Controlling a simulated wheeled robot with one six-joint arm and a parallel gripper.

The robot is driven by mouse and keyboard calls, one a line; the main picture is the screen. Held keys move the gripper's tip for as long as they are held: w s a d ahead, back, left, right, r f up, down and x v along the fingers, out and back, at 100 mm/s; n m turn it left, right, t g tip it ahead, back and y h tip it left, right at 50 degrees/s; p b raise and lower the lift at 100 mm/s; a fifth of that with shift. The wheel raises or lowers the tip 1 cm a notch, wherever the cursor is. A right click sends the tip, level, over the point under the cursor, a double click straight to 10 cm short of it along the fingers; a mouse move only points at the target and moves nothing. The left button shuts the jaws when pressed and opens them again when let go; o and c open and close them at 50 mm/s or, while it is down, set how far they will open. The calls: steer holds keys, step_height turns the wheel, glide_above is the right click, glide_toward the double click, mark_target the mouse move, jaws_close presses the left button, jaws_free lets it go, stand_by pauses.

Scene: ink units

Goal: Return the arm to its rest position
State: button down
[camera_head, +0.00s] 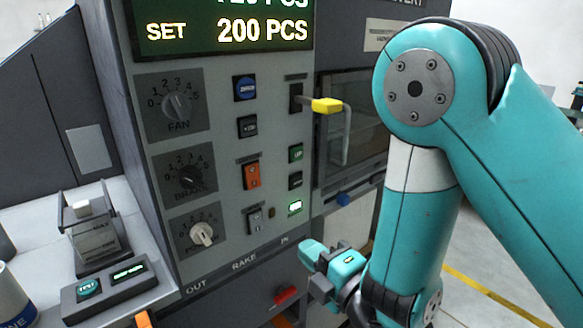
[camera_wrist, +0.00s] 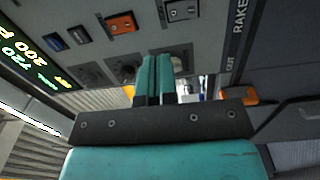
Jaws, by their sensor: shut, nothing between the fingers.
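My teal arm stands on the right of the head view, bent at its large joint. My gripper (camera_head: 330,262) is low in front of the machine's control panel (camera_head: 222,185), near the words RAKE and IN. In the wrist view the two teal fingers of my gripper (camera_wrist: 155,75) lie close together, shut and empty. They point toward the panel. I cannot tell from these views how far the fingers are from the panel face.
A red knob (camera_head: 286,294) sits below. A small test device (camera_head: 100,240) stands at left. Open floor (camera_head: 490,290) shows at right.

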steer(key=s+d+r+m+g+h, duration=0.3)
steer(key=s+d+r+m+g, duration=0.2)
steer(key=s+m+g, duration=0.2)
steer(key=s+d+r+m+g+h, duration=0.3)
steer(key=s+d+r+m+g, duration=0.2)
steer(key=s+m, duration=0.5)
steer(key=s+g, duration=0.1)
steer(key=g, duration=0.1)
steer(key=shift+r+m+g+h, duration=0.3)
steer(key=shift+g, duration=0.1)
